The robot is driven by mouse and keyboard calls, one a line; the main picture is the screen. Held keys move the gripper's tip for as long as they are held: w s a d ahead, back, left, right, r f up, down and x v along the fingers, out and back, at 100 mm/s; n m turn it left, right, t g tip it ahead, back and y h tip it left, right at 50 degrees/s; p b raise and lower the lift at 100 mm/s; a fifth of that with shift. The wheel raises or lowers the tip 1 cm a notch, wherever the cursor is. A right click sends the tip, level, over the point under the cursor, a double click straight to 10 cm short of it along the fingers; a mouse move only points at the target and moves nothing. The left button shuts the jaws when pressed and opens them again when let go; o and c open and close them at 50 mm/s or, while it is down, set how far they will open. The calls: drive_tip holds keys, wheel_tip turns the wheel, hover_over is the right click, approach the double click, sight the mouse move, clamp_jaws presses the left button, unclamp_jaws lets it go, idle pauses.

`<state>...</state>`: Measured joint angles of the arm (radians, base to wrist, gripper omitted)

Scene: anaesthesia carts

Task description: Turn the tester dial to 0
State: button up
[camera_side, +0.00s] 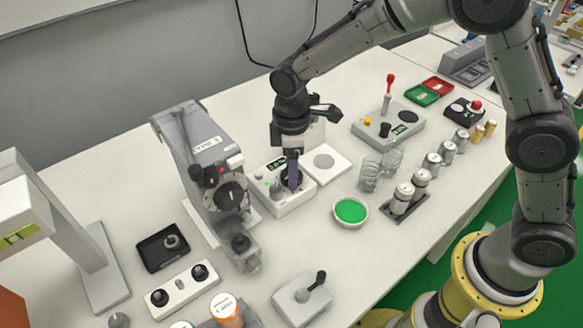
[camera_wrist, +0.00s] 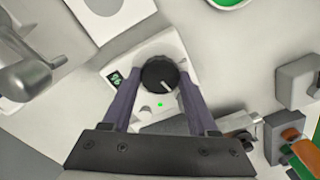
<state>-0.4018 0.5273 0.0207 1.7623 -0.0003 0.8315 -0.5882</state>
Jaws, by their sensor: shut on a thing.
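The tester (camera_side: 293,202) is a white box on the table with a small dark display (camera_side: 276,164) showing green digits I cannot read surely. In the wrist view its black ribbed dial (camera_wrist: 159,75) carries a white pointer mark directed to the lower right. A green light (camera_wrist: 160,103) glows on the tester's face. My gripper (camera_side: 293,183) points down at the tester from above. In the wrist view its two purple-grey fingers stand on either side of the dial, shut on it. In the side view the fingers hide much of the dial.
A grey machine with a lever (camera_side: 211,160) stands close on the left of the tester. A white plate with a grey disc (camera_side: 325,162) lies close on the right. A green-filled bowl (camera_side: 350,211) and clear cups (camera_side: 369,176) stand nearby. Free table lies in front of the tester.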

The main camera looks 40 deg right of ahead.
drive_tip(key=m, duration=0.5)
drive_tip(key=shift+r+m, duration=0.1)
drive_tip(key=shift+m, duration=0.2)
drive_tip(key=m, duration=0.4)
drive_tip(key=shift+m, duration=0.3)
drive_tip(key=m, duration=0.5)
drive_tip(key=shift+m, duration=2.4)
drive_tip(key=o, duration=1.4)
drive_tip(key=shift+c, duration=0.2)
